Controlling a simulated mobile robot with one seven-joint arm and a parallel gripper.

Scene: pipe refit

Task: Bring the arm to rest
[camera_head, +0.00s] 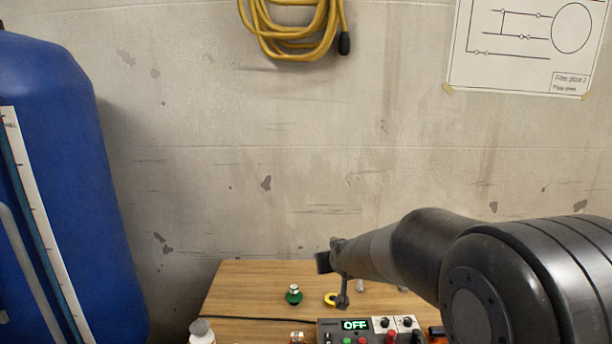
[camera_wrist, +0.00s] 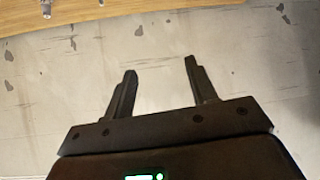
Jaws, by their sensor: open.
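My gripper (camera_head: 332,282) is at the end of my dark arm, which reaches in from the right over the wooden table in the head view. In the wrist view my gripper (camera_wrist: 160,80) shows two dark fingers standing apart with nothing between them. Behind the fingers is bare stained wall. A strip of the wooden table (camera_wrist: 35,14) shows along the top left of the wrist view.
A blue tank (camera_head: 70,190) stands left. A yellow hose (camera_head: 285,38) and a diagram (camera_head: 525,50) hang on the wall.

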